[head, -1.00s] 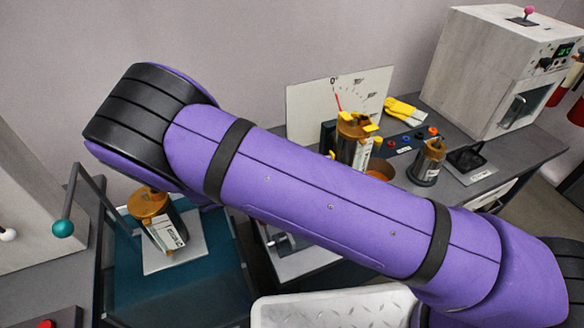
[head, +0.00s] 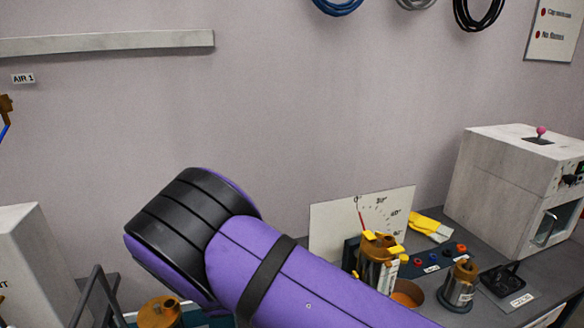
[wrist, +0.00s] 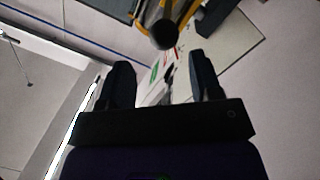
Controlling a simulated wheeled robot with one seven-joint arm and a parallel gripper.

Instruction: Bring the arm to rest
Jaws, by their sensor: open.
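My arm, purple with black bands, reaches across the lower middle of the head view. Its black elbow stands at the left. My gripper (wrist: 163,85) shows in the wrist view with its two dark fingers spread apart and nothing between them. A dark round end with yellow bars shows beyond the fingertips, not touching them as far as I can tell. The gripper itself is out of the head view.
A bench at the right carries a brown tube in a holder (head: 376,265), a smaller brown-topped tube (head: 459,285), yellow gloves (head: 430,226) and a grey box machine (head: 515,190). A dial board (head: 335,225) stands behind. Another brown-capped tube (head: 158,314) shows at the lower left.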

